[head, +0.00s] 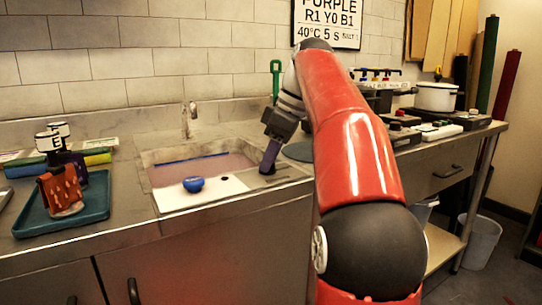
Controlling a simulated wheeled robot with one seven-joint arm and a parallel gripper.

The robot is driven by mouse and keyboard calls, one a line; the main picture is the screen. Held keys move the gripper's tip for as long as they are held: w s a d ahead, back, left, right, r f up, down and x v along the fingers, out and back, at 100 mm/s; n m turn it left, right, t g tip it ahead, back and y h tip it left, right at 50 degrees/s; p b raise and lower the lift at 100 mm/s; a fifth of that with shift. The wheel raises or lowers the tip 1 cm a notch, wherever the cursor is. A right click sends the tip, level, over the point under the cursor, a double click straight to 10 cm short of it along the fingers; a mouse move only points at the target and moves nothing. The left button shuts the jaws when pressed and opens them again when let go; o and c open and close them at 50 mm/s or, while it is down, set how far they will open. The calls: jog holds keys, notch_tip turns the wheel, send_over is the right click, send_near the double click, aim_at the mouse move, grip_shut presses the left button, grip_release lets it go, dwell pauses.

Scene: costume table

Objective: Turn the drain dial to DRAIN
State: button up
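A round blue knob-like piece (194,184) sits on a pale flat panel (222,187) at the front of the sink. It may be the drain dial; no DRAIN lettering can be read. The sink (165,177) holds purplish liquid, with a blue bar along its far side. My gripper (269,168) points down at the sink's right front corner, over a grey slotted strip (262,182), to the right of the blue piece and apart from it. Its dark purplish fingers overlap in this view, so its opening is hidden. Whether it touches the strip cannot be told.
A faucet (188,120) stands behind the sink. A teal tray (63,216) at left holds an orange patterned item (61,194) and labelled stamp-like pieces. A white pot (436,96) and small devices stand at right. My red arm hides the counter's middle.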

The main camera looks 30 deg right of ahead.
jog(key=shift+c, duration=0.8)
jog(key=shift+m, duration=0.3)
jog(key=m+h, duration=0.1)
jog(key=m, duration=0.2)
jog(key=shift+s+a+r+t+p, duration=0.1)
jog(key=shift+a+t+p, duration=0.05)
jog(key=shift+t+p, duration=0.2)
jog(key=m+h, duration=0.1)
jog(key=m, duration=0.1)
jog(key=m+h+p, duration=0.1)
jog(key=m, duration=0.2)
jog(key=shift+a+t, duration=0.15)
jog(key=shift+t, duration=0.2)
jog(key=m+h+p, duration=0.1)
jog(key=m+h, duration=0.1)
jog(key=m, duration=0.2)
jog(key=shift+a+m, duration=0.15)
jog(key=shift+m, duration=0.25)
jog(key=m+g+h, duration=0.1)
jog(key=m, duration=0.3)
jog(key=shift+a+m, duration=0.1)
jog(key=shift+m, duration=0.2)
